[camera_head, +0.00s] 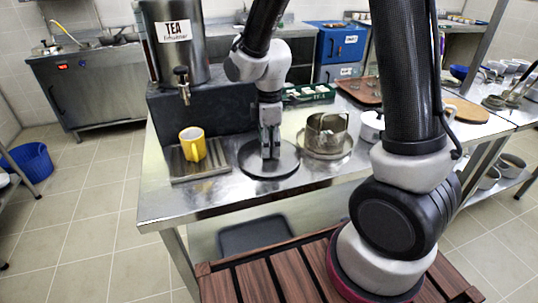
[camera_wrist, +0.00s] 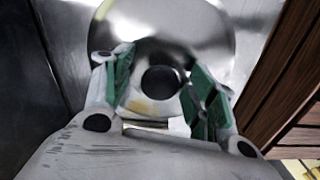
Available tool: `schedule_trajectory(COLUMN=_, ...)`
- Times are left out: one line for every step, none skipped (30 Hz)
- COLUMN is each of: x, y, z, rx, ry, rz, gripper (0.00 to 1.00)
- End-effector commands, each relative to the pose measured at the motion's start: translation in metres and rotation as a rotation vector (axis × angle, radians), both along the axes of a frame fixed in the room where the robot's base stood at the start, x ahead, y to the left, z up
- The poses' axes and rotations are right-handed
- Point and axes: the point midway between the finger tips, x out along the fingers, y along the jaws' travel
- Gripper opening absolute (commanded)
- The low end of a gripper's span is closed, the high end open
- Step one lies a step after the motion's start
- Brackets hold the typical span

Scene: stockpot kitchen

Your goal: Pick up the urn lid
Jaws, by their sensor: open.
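The urn lid (camera_head: 251,161) looks like a round, shiny disc lying flat on the steel table. In the wrist view the lid (camera_wrist: 175,32) fills the upper middle, with a dark round knob (camera_wrist: 160,82) on it. My gripper (camera_head: 270,150) points down over the lid in the head view, and its fingers hide part of it. In the wrist view my gripper (camera_wrist: 161,82) is open, with one green-padded finger on each side of the knob. I see gaps between pads and knob. The tea urn (camera_head: 177,48) stands behind, to the left, on a dark block.
A yellow mug (camera_head: 192,144) stands on a drip tray (camera_head: 180,173) left of the lid. A metal strainer (camera_head: 327,133) on a saucer is close on the right. A white pot (camera_head: 371,127) stands farther right. The table's front edge (camera_head: 230,204) is near the lid.

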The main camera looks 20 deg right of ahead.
Motion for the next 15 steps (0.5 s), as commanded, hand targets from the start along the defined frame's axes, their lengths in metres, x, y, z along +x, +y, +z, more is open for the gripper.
schedule_trajectory(x=0.0000, y=0.0000, z=0.0002, rx=0.000, ry=0.000, rz=0.000, gripper=0.57)
schedule_trajectory(x=0.0000, y=0.0000, z=0.0002, rx=0.000, ry=0.000, rz=0.000, gripper=0.57)
schedule_trajectory(x=0.0000, y=0.0000, z=0.0003, rx=0.000, ry=0.000, rz=0.000, gripper=0.57)
schedule_trajectory(x=0.0000, y=0.0000, z=0.0003, rx=0.000, ry=0.000, rz=0.000, gripper=0.57)
schedule_trajectory(x=0.0000, y=0.0000, z=0.0003, rx=0.000, ry=0.000, rz=0.000, gripper=0.52)
schedule_trajectory(x=0.0000, y=0.0000, z=0.0004, rx=0.000, ry=0.000, rz=0.000, gripper=0.45)
schedule_trajectory(x=0.0000, y=0.0000, z=0.0004, rx=0.000, ry=0.000, rz=0.000, gripper=0.39)
schedule_trajectory(x=0.0000, y=0.0000, z=0.0004, rx=0.000, ry=0.000, rz=0.000, gripper=0.34)
schedule_trajectory(x=0.0000, y=0.0001, z=0.0005, rx=0.000, ry=0.000, rz=0.000, gripper=0.26)
schedule_trajectory(x=0.0000, y=0.0000, z=0.0005, rx=0.000, ry=0.000, rz=0.000, gripper=0.21)
schedule_trajectory(x=0.0000, y=0.0001, z=0.0005, rx=0.000, ry=0.000, rz=0.000, gripper=0.16)
schedule_trajectory(x=0.0000, y=0.0000, z=0.0005, rx=0.000, ry=0.000, rz=0.000, gripper=0.08)
schedule_trajectory(x=0.0000, y=0.0001, z=0.0005, rx=0.000, ry=0.000, rz=0.000, gripper=0.03)
schedule_trajectory(x=0.0000, y=0.0001, z=0.0005, rx=0.000, ry=0.000, rz=0.000, gripper=0.01)
schedule_trajectory(x=0.0001, y=0.0001, z=0.0007, rx=0.000, ry=0.000, rz=0.000, gripper=0.01)
